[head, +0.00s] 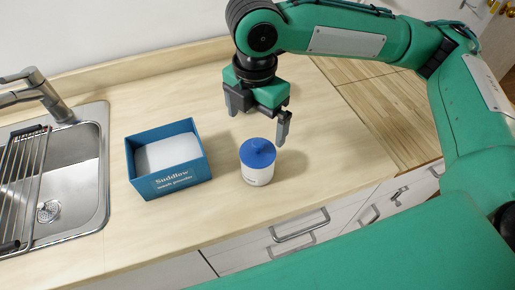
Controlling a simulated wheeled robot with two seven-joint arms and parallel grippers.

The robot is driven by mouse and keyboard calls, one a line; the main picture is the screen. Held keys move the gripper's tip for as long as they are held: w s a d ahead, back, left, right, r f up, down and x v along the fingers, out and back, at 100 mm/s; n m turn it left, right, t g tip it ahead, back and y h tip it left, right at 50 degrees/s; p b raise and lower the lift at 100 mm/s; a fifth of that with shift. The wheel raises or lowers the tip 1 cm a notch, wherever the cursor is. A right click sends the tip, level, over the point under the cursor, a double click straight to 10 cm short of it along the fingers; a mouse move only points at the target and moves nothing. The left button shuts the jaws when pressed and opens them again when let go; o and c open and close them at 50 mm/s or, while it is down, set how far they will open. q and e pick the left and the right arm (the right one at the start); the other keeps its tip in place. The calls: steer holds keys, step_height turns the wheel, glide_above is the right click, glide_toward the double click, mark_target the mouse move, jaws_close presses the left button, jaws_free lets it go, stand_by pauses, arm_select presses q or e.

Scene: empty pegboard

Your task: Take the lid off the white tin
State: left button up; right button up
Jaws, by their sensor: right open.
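The white tin (257,174) stands upright on the wooden counter, right of the blue box. Its blue lid (258,152) with a small knob is on top of it. My right gripper (258,122) hangs above and slightly behind the tin, pointing down, with its two dark fingers spread wide. It is open and empty, and appears apart from the lid. My left gripper is not in view.
A blue open box (168,184) of white powder, lettered "Suddlow", stands left of the tin. A sink (84,165) with a drying rack (20,185) and a faucet (40,92) is at the left. The counter (325,150) right of the tin is clear. Drawers with handles are below the front edge.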

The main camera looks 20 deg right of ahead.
mark_target(258, 143)
steer(key=shift+s+d+f+p, duration=0.1)
steer(key=shift+f+p, duration=0.1)
steer(key=shift+f, duration=1.8)
steer(key=shift+d+f+p, duration=0.1)
steer(key=shift+f+p, duration=0.05)
steer(key=shift+f, duration=1.85)
steer(key=c, duration=1.1)
